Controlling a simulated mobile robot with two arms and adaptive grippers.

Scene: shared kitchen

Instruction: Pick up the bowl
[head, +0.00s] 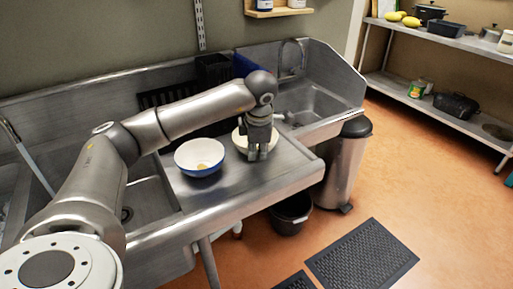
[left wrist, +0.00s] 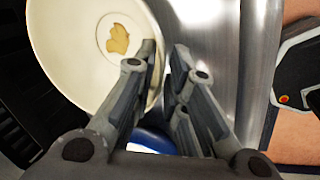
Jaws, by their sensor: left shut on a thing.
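My left gripper (head: 258,153) points down over the drainboard. Its fingers are shut on the right rim of a cream-white bowl (head: 238,141), which is partly hidden behind the gripper in the head view. In the left wrist view the rim of this bowl (left wrist: 75,45) runs between the fingertips (left wrist: 166,55), and a brownish-yellow scrap lies inside it. A second bowl, white inside and blue outside (head: 187,160), stands to the left on the steel surface with a yellowish bit in it. Its blue side shows low in the left wrist view (left wrist: 150,140). My right gripper is not in view.
The steel counter (head: 225,190) is clear in front of the bowls. Sink basins lie at the left and at the right (head: 310,103). A dark rack stands behind. A bin (head: 345,165) and a black bucket (head: 290,215) stand by the counter's right end.

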